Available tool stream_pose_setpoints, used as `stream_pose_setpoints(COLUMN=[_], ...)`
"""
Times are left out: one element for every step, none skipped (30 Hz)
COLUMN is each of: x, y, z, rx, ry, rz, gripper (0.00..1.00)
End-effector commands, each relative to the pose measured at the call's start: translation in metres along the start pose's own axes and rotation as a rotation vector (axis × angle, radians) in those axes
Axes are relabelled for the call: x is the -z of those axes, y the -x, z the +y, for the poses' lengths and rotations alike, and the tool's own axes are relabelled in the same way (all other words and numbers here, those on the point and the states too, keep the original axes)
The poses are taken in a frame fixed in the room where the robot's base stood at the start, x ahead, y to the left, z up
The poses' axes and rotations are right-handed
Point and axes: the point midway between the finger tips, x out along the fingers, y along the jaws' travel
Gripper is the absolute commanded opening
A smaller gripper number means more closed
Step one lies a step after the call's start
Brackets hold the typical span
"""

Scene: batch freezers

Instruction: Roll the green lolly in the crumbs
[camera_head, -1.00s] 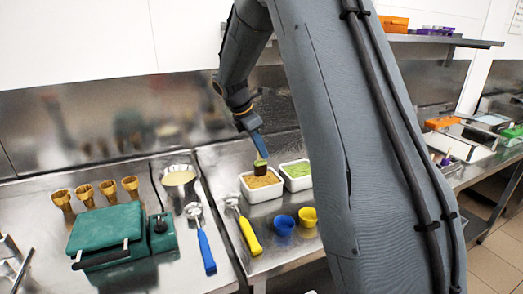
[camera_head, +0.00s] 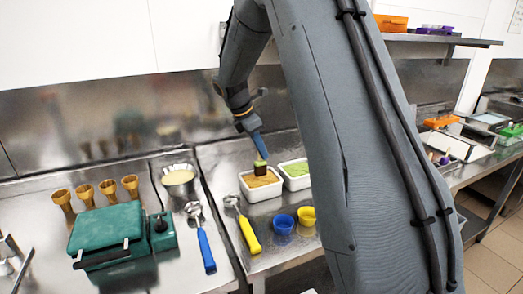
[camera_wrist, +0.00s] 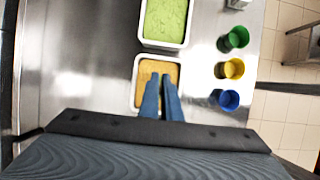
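The green lolly (camera_head: 260,165) shows in the head view as a small piece, green on top and dark brown below. My gripper (camera_head: 262,156) has blue fingers that are shut on its upper end and point down. The lolly is at the white tub of tan crumbs (camera_head: 262,192), over its back part; I cannot tell whether it touches the crumbs. In the wrist view my gripper's fingers (camera_wrist: 162,88) reach over the crumb tub (camera_wrist: 136,68), close together, and the lolly is hidden.
A white tub of green stuff (camera_head: 297,183) stands right beside the crumbs. Blue (camera_head: 283,223) and yellow (camera_head: 306,216) cups stand in front; a green cup (camera_wrist: 237,37) shows in the wrist view. A yellow-handled scoop (camera_head: 248,234) lies to the left.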

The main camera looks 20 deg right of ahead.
Motion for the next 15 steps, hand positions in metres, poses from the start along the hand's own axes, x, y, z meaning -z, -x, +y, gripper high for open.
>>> stream_pose_setpoints(x=[0.001,0.002,0.002,0.003,0.003,0.004,0.005,0.005,0.006,0.006,0.007,0.007,0.008,0.008,0.009], y=[-0.002,-0.003,-0.005,-0.006,-0.008,-0.010,-0.011,-0.012,-0.014,-0.015,-0.016,-0.018,-0.019,-0.020,-0.022], z=[0.000,0.000,0.000,0.000,0.000,0.000,0.000,0.000,0.000,0.000,0.000,0.000,0.000,0.000,0.000], rx=[0.001,0.001,0.001,0.001,0.001,0.001,0.001,0.001,0.001,0.002,0.002,0.002,0.002,0.002,0.001], ry=[0.000,0.001,0.001,0.001,0.001,0.001,0.001,0.001,0.001,0.001,0.001,0.001,0.001,0.001,0.001], rz=[0.000,0.000,0.000,0.000,0.000,0.000,0.000,0.000,0.000,0.000,0.000,0.000,0.000,0.000,0.000], gripper=[0.00,0.00,0.00,0.00,0.00,0.00,0.00,0.00,0.00,0.00,0.00,0.00,0.00,0.00,0.00])
